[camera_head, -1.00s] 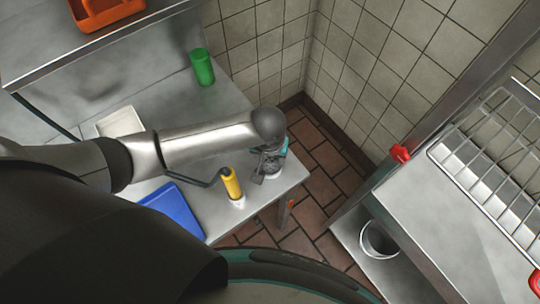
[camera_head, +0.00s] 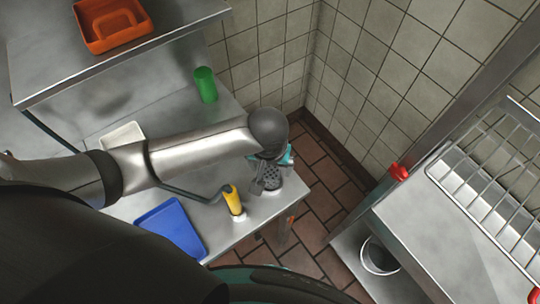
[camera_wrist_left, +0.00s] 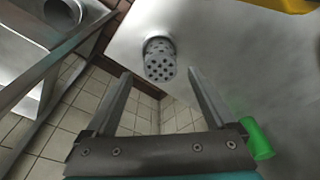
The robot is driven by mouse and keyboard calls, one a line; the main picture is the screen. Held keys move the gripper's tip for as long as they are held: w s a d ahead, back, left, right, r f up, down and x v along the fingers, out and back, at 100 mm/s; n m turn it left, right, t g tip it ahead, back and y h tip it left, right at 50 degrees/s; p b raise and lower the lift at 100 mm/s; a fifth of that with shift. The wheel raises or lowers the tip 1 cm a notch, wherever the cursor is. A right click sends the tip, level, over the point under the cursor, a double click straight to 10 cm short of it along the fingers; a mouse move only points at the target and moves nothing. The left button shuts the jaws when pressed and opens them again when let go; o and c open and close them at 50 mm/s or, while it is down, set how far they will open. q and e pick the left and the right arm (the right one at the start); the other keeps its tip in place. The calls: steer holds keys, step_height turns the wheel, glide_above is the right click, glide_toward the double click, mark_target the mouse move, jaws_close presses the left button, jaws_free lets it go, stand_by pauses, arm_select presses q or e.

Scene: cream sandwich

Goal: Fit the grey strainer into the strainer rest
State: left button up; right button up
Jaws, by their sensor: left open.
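A grey perforated cylinder (camera_wrist_left: 160,61), which looks like the strainer, stands on the steel counter near its corner. It shows partly below my left gripper in the head view (camera_head: 272,183). My left gripper (camera_wrist_left: 159,74) is open, and in its wrist view the cylinder appears between the two finger ends, apart from both. In the head view the left gripper (camera_head: 263,174) is over the counter corner and partly hides the cylinder. I cannot make out a separate strainer rest. My right gripper is not in view.
A yellow upright piece (camera_head: 233,199) with a dark bent rod is close by. A blue tray (camera_head: 172,228), a white container (camera_head: 122,136) and a green cylinder (camera_head: 205,84) are on the counter. An orange bin (camera_head: 112,24) is on the upper shelf. A wire rack (camera_head: 490,170) is at right.

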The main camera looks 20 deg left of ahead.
arm_select(q)
steer(key=r, duration=0.4)
steer(key=s+r, duration=0.1)
steer(key=shift+r+p, duration=0.4)
steer(key=shift+d, duration=0.1)
